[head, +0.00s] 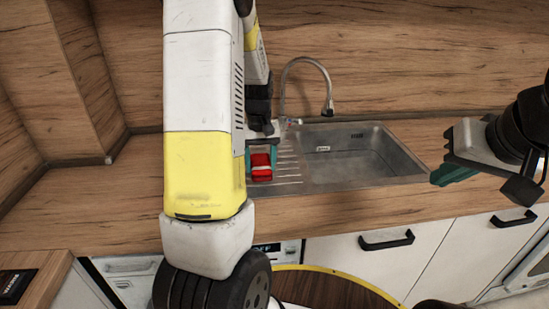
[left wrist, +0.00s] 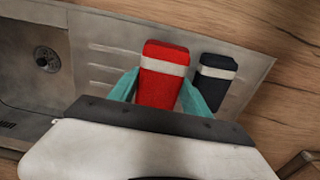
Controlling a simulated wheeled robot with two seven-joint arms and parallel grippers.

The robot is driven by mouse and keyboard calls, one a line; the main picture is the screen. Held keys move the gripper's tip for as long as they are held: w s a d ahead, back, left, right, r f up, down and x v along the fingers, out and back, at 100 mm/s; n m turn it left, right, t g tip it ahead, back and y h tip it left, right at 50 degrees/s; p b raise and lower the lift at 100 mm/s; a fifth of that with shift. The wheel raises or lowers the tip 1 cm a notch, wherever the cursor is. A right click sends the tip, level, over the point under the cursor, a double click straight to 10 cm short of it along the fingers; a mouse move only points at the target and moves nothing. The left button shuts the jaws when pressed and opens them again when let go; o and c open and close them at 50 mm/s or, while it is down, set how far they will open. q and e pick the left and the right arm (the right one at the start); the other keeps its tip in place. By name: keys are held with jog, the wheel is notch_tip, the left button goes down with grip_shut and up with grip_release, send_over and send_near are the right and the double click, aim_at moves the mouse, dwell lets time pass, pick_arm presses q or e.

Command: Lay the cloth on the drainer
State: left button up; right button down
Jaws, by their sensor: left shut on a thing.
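A folded red cloth with a white band (left wrist: 163,76) is held between the teal fingers of my left gripper (left wrist: 160,92). It also shows in the head view (head: 261,161), over the ridged drainer (head: 289,168) left of the sink bowl. The drainer's bare ridges show in the left wrist view (left wrist: 104,68). I cannot tell whether the cloth touches the drainer. My right gripper (head: 455,172) is at the right, away from the cloth; its finger gap is not clear.
A dark navy folded item with a white band (left wrist: 214,80) lies on the drainer right beside the red cloth. The sink bowl (head: 365,160) is empty, with a curved tap (head: 305,62) behind it. Wooden counter (head: 100,205) is clear at the left.

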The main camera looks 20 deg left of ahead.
aim_at(259, 156)
pick_arm(q)
jog(key=w+a, duration=0.1)
jog(key=w, duration=0.1)
jog(key=shift+w+a+f, duration=0.2)
jog(key=shift+w+a, duration=0.15)
jog(key=shift+d+f, duration=0.1)
jog(key=shift+f, duration=1.6)
jog(key=shift+s+f, duration=0.1)
jog(key=shift+f, duration=0.05)
jog(key=o, duration=1.5)
jog(key=shift+c, duration=0.2)
